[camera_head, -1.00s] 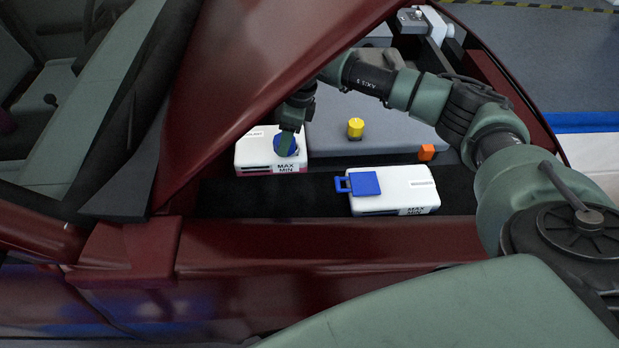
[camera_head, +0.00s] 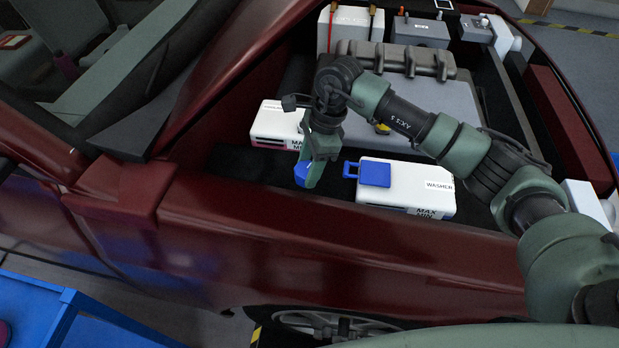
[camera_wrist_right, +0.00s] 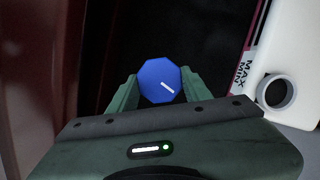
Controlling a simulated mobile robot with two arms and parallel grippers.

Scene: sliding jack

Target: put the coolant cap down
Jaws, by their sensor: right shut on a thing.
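The blue coolant cap (camera_head: 302,175) is held in my right gripper (camera_head: 313,176), above the dark gap between the two white tanks. My left gripper is not in view.
The white washer tank (camera_head: 405,190) with its blue flip lid (camera_head: 375,174) stands right of the gripper. The grey engine cover and a battery (camera_head: 350,30) lie behind. The red fender (camera_head: 330,240) runs along the front. A blue cart (camera_head: 50,305) is at the lower left.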

